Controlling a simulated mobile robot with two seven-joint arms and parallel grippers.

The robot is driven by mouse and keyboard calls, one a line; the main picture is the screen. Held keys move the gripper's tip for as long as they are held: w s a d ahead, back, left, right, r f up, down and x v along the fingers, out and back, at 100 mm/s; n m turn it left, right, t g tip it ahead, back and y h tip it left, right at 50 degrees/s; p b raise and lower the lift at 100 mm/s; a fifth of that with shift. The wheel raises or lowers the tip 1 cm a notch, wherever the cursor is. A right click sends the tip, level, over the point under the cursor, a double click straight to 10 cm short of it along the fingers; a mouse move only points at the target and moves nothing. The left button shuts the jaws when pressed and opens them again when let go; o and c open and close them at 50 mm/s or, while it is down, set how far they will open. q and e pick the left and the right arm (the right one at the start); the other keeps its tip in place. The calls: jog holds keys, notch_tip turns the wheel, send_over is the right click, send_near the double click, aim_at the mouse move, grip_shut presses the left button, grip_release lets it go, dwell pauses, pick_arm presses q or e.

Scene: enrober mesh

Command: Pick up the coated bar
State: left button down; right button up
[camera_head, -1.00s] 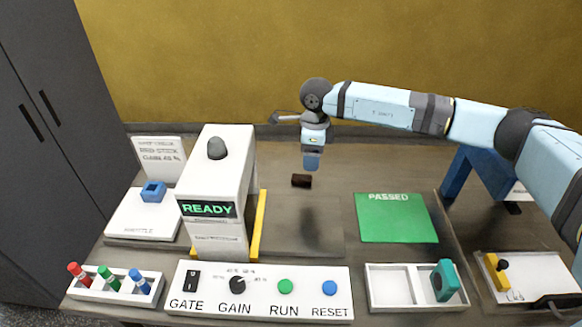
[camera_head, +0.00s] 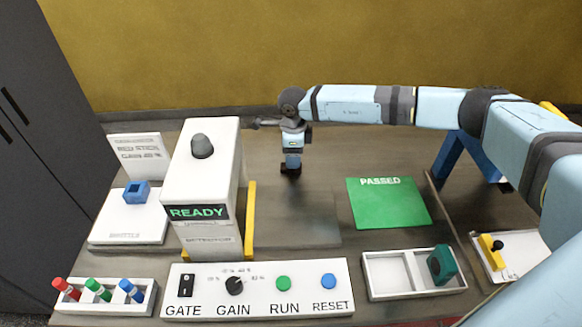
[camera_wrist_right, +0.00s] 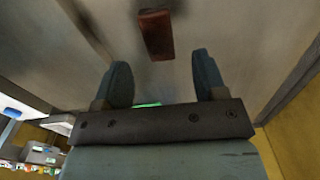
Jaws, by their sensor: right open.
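The coated bar (camera_head: 290,170) is a small dark brown block on the table behind the control panel. In the head view it is directly under my right gripper (camera_head: 292,160), which partly covers it. In the right wrist view the reddish-brown bar (camera_wrist_right: 156,36) lies just beyond the fingertips. My right gripper (camera_wrist_right: 162,78) is open, with nothing between its two fingers. I cannot tell the exact gap between fingertips and bar. My left gripper is out of view.
A white machine reading READY (camera_head: 205,180), with a yellow strip (camera_head: 250,220), stands left of the bar. A green PASSED mat (camera_head: 390,203) lies to the right. The button panel (camera_head: 258,298) and a white tray (camera_head: 385,290) are in front.

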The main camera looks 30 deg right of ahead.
notch_tip(320, 180, down, 5)
jog(key=shift+d+r+p, duration=0.1)
jog(key=shift+r+p, duration=0.1)
jog(key=shift+p, duration=0.1)
jog(key=shift+s, duration=0.1)
jog(key=shift+c, duration=0.2)
jog(key=c, duration=0.8)
jog(key=shift+r, duration=0.2)
